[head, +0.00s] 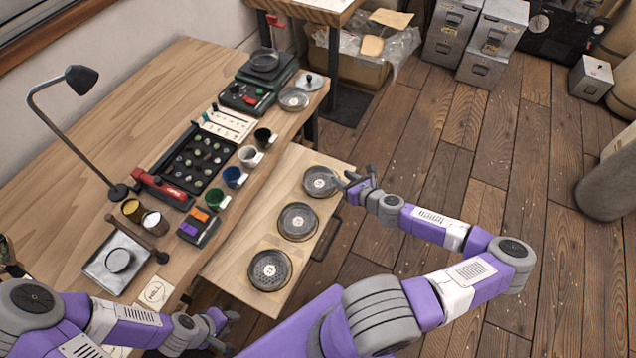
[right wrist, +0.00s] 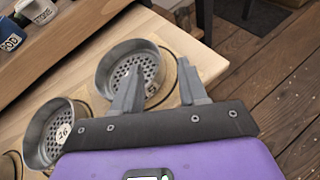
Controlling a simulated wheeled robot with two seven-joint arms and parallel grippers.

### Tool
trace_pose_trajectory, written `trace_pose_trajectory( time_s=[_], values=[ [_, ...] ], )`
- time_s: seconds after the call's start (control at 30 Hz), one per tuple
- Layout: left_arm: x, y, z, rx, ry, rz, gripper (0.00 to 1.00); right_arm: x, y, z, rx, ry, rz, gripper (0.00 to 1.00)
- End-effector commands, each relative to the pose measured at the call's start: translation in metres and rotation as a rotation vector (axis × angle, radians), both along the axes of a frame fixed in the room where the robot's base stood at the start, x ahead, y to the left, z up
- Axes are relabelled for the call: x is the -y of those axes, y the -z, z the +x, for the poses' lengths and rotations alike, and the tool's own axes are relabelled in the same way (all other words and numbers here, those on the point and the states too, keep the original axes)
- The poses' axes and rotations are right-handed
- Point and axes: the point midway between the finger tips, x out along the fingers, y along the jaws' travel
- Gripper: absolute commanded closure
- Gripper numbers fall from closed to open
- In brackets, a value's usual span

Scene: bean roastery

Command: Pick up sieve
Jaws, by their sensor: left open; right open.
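Three round metal sieves lie in a row on the pulled-out drawer: a far one (head: 320,182), a middle one (head: 298,222) and a near one (head: 270,270). My right gripper (head: 355,182) is open at the right edge of the far sieve. In the right wrist view this sieve (right wrist: 113,68) has a perforated bottom and a label, partly covered by a finger. The open jaws (right wrist: 162,68) appear on either side of its right wall; contact cannot be told. The middle sieve (right wrist: 45,135) shows a "16" label. My left gripper (head: 225,335) is open and empty at the lower left.
The wooden drawer (head: 243,238) juts out from the table (head: 150,90). Cups (head: 234,177), a black sample tray (head: 195,158), a scale (head: 265,75) and a lamp (head: 82,80) stand on the table.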

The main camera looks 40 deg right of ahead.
Motion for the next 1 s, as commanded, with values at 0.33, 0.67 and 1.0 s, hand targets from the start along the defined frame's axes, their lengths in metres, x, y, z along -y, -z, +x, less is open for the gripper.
trace_pose_trajectory(
  time_s=[0.33,0.67,1.0],
  values=[
    [0.0,0.021,0.0,0.0,0.0,0.0,0.57,-0.004,0.021,0.042,0.0,-0.001,-0.001,0.57],
    [0.0,0.022,0.0,0.0,0.0,0.0,0.57,-0.003,0.023,0.051,-0.001,0.0,0.0,0.57],
    [0.0,0.022,0.0,0.0,0.0,0.0,0.57,-0.003,0.023,0.05,-0.001,0.0,0.0,1.0]
  ],
)
